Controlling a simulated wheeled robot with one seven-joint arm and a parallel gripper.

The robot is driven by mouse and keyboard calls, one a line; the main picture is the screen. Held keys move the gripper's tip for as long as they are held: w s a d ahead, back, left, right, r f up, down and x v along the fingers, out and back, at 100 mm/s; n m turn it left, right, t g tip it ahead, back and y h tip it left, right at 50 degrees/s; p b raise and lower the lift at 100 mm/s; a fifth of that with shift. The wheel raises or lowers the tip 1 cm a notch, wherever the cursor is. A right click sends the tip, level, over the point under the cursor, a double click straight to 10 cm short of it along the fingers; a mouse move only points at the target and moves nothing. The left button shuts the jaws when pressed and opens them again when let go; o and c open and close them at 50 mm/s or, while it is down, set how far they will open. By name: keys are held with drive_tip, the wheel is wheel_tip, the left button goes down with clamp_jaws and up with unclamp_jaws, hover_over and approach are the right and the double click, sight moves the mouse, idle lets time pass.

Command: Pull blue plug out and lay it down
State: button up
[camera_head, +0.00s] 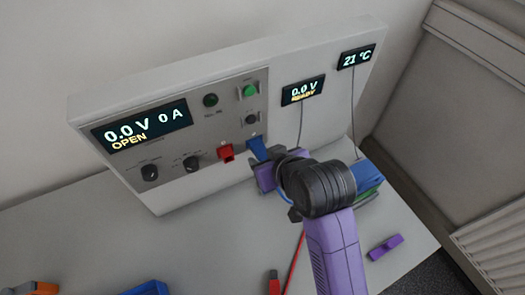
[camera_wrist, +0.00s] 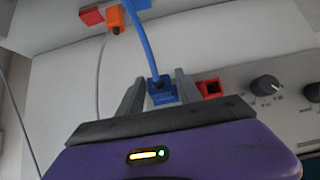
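The blue plug (camera_head: 257,147) sits at the lower right of the instrument panel, right of a red socket (camera_head: 226,152). In the wrist view, the blue plug (camera_wrist: 162,91) lies between the two grey fingers of my gripper (camera_wrist: 160,85). A blue cable (camera_wrist: 141,42) runs up from it, and the red socket (camera_wrist: 210,88) shows just right of the fingers. In the head view, my purple and black gripper (camera_head: 266,172) is close in front of the panel, just below the plug. Its fingertips are not clearly visible there. Whether the fingers press on the plug cannot be told.
The panel (camera_head: 180,190) has knobs and displays reading 0.0 V, 0 A, OPEN. A blue and green block (camera_head: 368,180) lies right of my arm, with a purple piece (camera_head: 385,247) nearer. The grey tabletop (camera_head: 120,235) at left is mostly clear.

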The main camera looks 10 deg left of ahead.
drive_tip(key=c, duration=0.7)
drive_tip(key=shift+s+d, duration=0.1)
drive_tip(key=shift+s, duration=0.05)
drive_tip(key=shift+s+d, duration=0.75)
drive_tip(key=shift+s, duration=0.35)
drive_tip(key=shift+s+d, duration=0.75)
drive_tip(key=shift+s, duration=0.35)
